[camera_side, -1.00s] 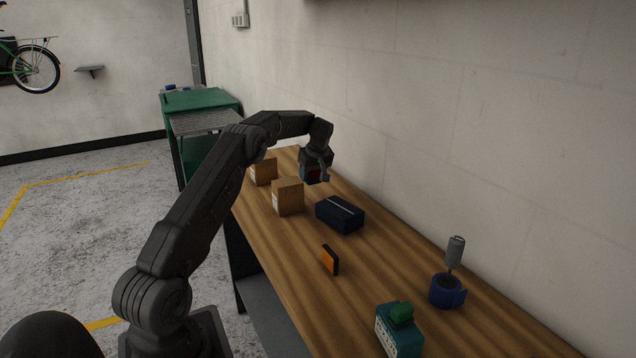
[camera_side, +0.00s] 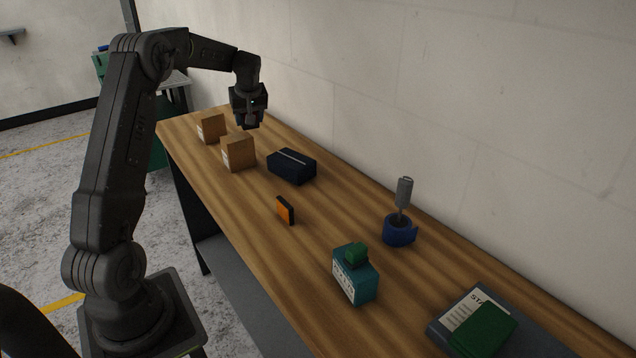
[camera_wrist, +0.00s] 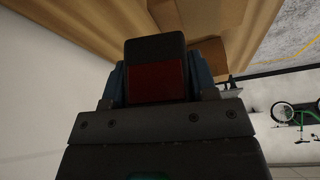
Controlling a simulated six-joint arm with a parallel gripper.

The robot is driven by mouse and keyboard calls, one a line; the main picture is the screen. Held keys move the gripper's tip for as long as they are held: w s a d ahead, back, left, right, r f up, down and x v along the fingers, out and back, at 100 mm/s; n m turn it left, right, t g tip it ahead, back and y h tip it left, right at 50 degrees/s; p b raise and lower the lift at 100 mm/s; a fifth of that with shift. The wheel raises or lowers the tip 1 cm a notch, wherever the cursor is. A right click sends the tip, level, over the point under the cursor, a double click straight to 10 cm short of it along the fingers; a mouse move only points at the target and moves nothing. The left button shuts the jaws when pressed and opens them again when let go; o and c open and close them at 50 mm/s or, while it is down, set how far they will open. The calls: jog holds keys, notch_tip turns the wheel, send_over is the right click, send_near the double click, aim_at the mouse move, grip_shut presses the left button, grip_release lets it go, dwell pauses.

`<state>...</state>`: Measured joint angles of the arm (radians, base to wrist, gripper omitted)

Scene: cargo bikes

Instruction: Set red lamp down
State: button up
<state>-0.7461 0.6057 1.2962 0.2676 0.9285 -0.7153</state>
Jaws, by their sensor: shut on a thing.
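The red lamp is a small dark block with a deep red face. In the wrist view the lamp (camera_wrist: 156,80) sits between the jaws of my gripper (camera_wrist: 157,92). In the side view my gripper (camera_side: 248,124) points down at the far end of the wooden workbench (camera_side: 330,235), shut on the lamp. Only a dark red trace of the lamp shows there, as the jaws hide most of it. The gripper appears above the bench, behind the nearer cardboard box (camera_side: 238,153). I cannot tell the exact gap below it.
Another cardboard box (camera_side: 211,128) stands farther left.

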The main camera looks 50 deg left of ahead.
jog(key=w+d+m+t, duration=0.1)
jog(key=w+d+m, duration=0.15)
jog(key=d, duration=0.65)
jog(key=m+t+h, duration=0.1)
jog(key=m, duration=0.3)
send_over(338, 197)
jog(key=s, duration=0.1)
jog(key=f, duration=0.7)
jog(key=shift+d, duration=0.35)
jog(key=shift+d+f, duration=0.15)
jog(key=shift+f, duration=1.95)
jog(key=shift+f, duration=0.1)
jog(key=o, duration=0.9)
jog(key=shift+f, duration=0.1)
jog(key=shift+o, duration=0.2)
